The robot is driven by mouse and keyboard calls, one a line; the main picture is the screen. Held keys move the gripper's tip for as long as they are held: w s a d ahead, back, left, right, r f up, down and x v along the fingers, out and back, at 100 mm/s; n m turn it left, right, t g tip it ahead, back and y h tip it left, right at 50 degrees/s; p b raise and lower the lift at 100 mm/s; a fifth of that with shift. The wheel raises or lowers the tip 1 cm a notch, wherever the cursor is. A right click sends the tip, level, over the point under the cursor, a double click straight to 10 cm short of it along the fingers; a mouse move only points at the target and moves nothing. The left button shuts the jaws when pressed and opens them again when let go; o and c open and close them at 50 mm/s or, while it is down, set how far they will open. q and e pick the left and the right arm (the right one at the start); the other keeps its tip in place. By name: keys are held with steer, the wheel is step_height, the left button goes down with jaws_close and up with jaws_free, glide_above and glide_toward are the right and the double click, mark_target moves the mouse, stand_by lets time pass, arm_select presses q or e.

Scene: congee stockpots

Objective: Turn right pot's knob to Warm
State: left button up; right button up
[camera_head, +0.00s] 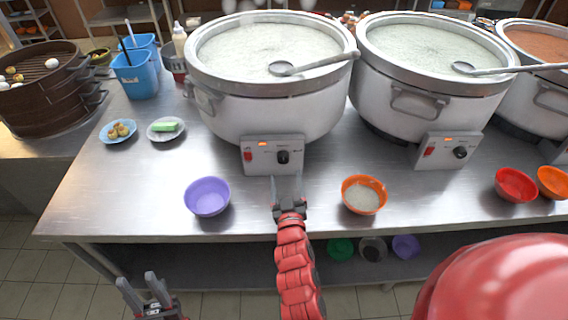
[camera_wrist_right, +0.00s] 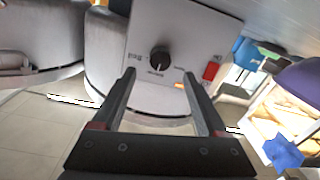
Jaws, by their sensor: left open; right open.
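Two white stockpots of congee stand side by side: the left one (camera_head: 265,105) and the right one (camera_head: 425,95). The left pot's control panel (camera_head: 258,161) has a red switch and a black knob (camera_head: 283,157). The right pot's panel (camera_head: 437,160) has a black knob (camera_head: 460,152) too. My right gripper (camera_head: 287,183) is open just in front of the left pot's panel. In the right wrist view, a black knob (camera_wrist_right: 161,59) lies between and beyond the open fingertips (camera_wrist_right: 159,73), seemingly untouched. My left gripper (camera_head: 143,287) is open, low in front of the counter.
A purple bowl (camera_head: 207,196) and an orange bowl of congee (camera_head: 363,195) flank my right gripper on the steel counter (camera_head: 250,221). Ladles rest across the pots (camera_head: 315,64) (camera_head: 510,70). A third pot (camera_head: 545,95) stands far right.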

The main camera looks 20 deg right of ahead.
mark_target(283, 161)
steer(key=x, duration=0.6)
steer(key=shift+w, duration=0.2)
steer(key=shift+c, duration=0.2)
jaws_close()
